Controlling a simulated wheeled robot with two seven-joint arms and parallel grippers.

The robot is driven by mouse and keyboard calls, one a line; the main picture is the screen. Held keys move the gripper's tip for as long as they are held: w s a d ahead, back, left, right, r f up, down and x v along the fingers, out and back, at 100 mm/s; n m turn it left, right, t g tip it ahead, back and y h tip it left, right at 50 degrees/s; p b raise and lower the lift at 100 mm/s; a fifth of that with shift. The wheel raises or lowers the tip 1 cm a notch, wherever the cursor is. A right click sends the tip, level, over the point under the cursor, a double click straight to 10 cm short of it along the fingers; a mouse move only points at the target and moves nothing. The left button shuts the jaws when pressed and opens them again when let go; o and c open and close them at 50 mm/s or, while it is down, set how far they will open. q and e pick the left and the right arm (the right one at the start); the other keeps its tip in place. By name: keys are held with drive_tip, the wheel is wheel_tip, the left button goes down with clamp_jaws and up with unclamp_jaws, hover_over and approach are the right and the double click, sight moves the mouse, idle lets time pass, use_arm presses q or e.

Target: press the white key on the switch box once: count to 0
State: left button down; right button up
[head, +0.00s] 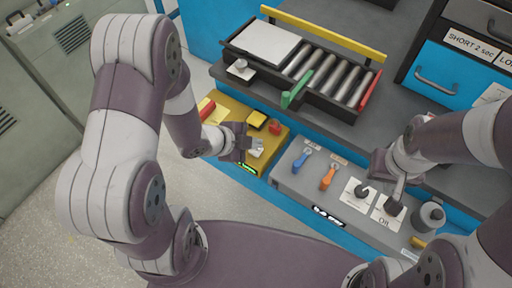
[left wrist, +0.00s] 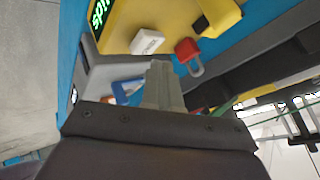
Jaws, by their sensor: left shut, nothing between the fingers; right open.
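The yellow switch box (head: 228,113) sits at the middle of the bench front, with a green lit display (head: 249,168) on its front edge. In the left wrist view the white key (left wrist: 147,40) stands on the yellow top, just past my fingertips, with a small gap seeming to show between them. In the head view the key is hard to tell from the fingers. My left gripper (head: 255,147) is shut and empty, low over the box; its grey fingers also show in the left wrist view (left wrist: 161,72). My right gripper (head: 397,187) is open over the grey panel at the right.
On the box, a red part (head: 275,127) and a yellow block (head: 257,118) stand close by. The grey panel (head: 290,182) carries blue and orange levers and black knobs. Behind is a dark tray (head: 318,108) with several metal cylinders. A blue drawer (head: 455,85) is at the right.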

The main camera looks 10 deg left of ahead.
sight(253, 152)
use_arm(q)
drive_tip(key=shift+f, duration=0.15)
drive_tip(key=shift+f+b, duration=0.3)
idle(0.3)
drive_tip(key=shift+f+b, duration=0.35)
drive_tip(key=shift+f, duration=0.05)
idle(0.5)
drive_tip(key=shift+r+p, duration=0.85)
wheel_tip(253, 152, up, 5)
drive_tip(key=p, duration=0.5)
idle(0.3)
